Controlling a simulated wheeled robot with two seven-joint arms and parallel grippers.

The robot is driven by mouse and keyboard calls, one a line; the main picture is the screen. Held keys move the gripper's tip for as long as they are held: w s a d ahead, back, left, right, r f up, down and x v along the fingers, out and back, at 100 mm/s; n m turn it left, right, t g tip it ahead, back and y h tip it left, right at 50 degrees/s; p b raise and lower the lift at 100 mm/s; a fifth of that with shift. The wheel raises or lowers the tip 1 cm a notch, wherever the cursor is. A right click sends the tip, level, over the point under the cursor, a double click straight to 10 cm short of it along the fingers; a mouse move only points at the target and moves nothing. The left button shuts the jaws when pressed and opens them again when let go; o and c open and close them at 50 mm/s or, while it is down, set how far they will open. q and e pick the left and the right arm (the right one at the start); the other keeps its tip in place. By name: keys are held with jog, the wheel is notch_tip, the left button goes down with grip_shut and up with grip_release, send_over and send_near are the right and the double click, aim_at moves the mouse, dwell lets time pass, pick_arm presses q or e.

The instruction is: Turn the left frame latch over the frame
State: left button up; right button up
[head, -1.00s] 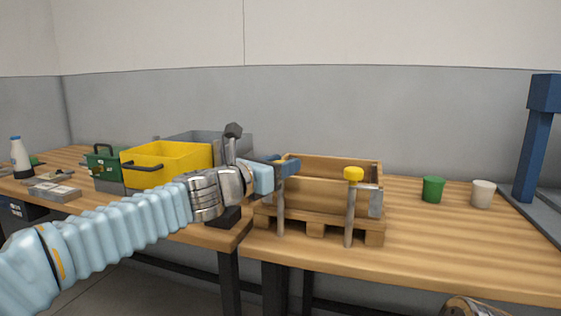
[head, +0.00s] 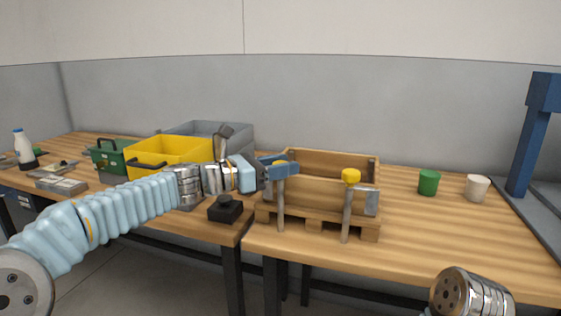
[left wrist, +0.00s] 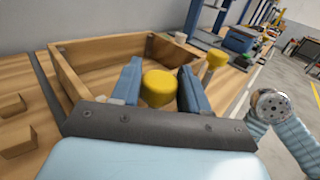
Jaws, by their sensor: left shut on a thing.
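The wooden frame (head: 330,190), an open-topped box shape, sits on a small pallet (head: 318,222) on the bench. The left frame latch is a grey post (head: 281,206) at the frame's near left, topped by a yellow knob (left wrist: 159,87). My left gripper (head: 285,167) is shut on that knob, with one blue finger on each side of it in the left wrist view (left wrist: 155,85). The latch's arm is hidden, so its angle cannot be told. A second latch with a yellow knob (head: 351,177) stands at the near right. My right gripper is out of view.
A yellow bin (head: 165,160), a grey bin and a green toolbox (head: 108,156) stand at left. A black block (head: 225,209) lies near the bench edge. Green (head: 429,182) and white (head: 477,188) cups and a blue stand (head: 531,140) are at right.

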pick_arm(q)
jog(key=shift+f, duration=0.1)
jog(key=o, duration=0.9)
jog(key=shift+a, duration=0.1)
jog(key=b+v, duration=0.2)
jog(key=v, duration=1.1)
jog(key=shift+s+a, duration=0.2)
jog(key=shift+a, duration=0.05)
